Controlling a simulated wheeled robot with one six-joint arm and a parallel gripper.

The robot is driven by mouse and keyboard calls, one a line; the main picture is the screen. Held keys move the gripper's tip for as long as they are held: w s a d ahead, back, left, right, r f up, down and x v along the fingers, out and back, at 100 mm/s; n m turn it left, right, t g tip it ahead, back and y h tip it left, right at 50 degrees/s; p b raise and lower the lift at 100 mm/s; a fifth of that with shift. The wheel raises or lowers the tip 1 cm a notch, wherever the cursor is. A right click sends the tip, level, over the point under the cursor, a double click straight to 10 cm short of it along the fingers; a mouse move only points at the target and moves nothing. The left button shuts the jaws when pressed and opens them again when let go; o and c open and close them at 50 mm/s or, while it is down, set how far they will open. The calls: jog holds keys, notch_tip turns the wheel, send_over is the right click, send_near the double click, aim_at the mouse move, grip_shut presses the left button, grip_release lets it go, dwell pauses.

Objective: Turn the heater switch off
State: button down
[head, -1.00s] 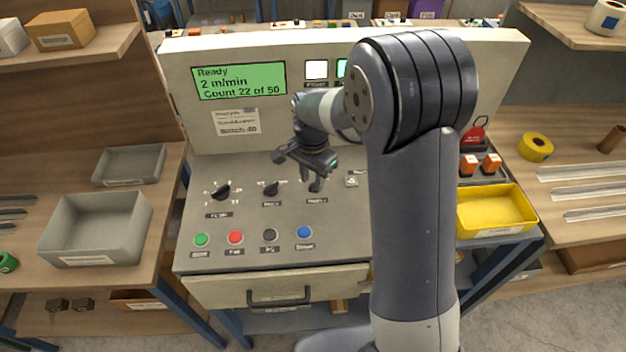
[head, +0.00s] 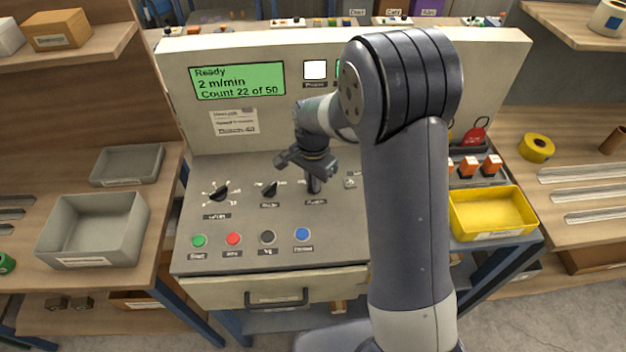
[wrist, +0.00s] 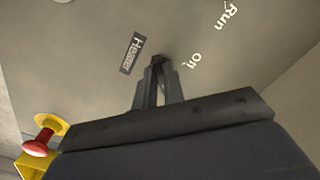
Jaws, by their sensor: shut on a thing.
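The heater switch (wrist: 158,59) is a small dark knob on the grey sloping panel of the machine. In the wrist view only a little of it shows between my fingertips, beside the "Heater" label (wrist: 132,53); an "Off" mark and a "Run" mark are printed to its right. My gripper (head: 314,187) is down at the panel, the third control in the knob row, with its fingers shut on the switch. The fingers hide most of the switch, so I cannot tell which way it points.
Two dark knobs (head: 219,192) stand left of my gripper. A row of coloured buttons (head: 268,237) lies in front. A display (head: 237,81) reads "Ready". In the wrist view a red button on a yellow base (wrist: 38,147) sits at lower left.

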jog(key=shift+n, duration=0.3)
jog(key=n+b, duration=0.1)
jog(key=n, duration=0.2)
jog(key=shift+d+n, duration=0.1)
jog(key=shift+n, duration=0.2)
jog(key=n+b, duration=0.1)
jog(key=n, duration=0.3)
jog(key=shift+s+d, duration=0.1)
jog(key=n+b, duration=0.1)
jog(key=n, duration=0.4)
jog(key=shift+d, duration=0.1)
jog(key=n, duration=0.4)
jog(key=shift+d+n, duration=0.1)
jog(key=shift+n, duration=0.2)
jog(key=c, duration=1.5)
grip_release()
